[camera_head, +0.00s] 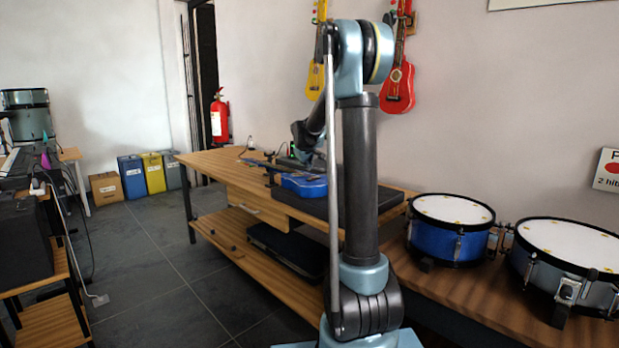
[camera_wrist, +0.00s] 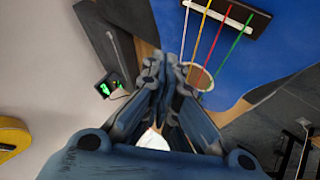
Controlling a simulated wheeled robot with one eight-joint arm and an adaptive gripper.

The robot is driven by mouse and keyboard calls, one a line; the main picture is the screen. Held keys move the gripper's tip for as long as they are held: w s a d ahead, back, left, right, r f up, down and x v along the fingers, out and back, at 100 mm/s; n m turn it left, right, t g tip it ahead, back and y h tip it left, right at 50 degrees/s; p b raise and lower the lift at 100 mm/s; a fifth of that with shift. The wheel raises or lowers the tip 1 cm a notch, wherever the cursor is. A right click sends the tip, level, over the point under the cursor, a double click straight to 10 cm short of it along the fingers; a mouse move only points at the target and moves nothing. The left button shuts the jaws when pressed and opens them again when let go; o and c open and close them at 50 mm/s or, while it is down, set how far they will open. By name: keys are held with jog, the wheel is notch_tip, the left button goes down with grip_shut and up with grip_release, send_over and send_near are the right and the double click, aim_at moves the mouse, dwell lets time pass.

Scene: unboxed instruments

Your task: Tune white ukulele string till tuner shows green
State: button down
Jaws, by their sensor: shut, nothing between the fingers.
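The blue ukulele (camera_wrist: 275,45) fills the upper right of the wrist view, with its dark bridge (camera_wrist: 228,12) at the top and part of its sound hole showing. Its white string (camera_wrist: 186,28) is leftmost, followed by yellow, red and green strings. My gripper (camera_wrist: 168,62) is shut and empty, its fingertips over the lower end of the visible white string; I cannot tell whether they touch it. The small black tuner (camera_wrist: 108,86) stands left of the gripper with green lit marks too small to read. In the head view the blue ukulele (camera_head: 304,185) lies on the workbench, partly hidden by my arm.
The wooden workbench (camera_head: 215,163) runs along the wall. A blue drum (camera_head: 448,240) and a grey drum (camera_head: 570,262) stand at the right. Yellow and red ukuleles (camera_head: 398,90) hang on the wall. The grey floor (camera_head: 150,255) left of the bench is mostly clear.

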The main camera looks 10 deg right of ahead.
jog(key=shift+s+f, duration=0.1)
jog(key=shift+f, duration=0.5)
dwell(1.1)
jog(key=shift+r, duration=0.7)
jog(key=shift+r, duration=0.1)
jog(key=shift+r, duration=2.4)
jog(key=shift+s, duration=0.1)
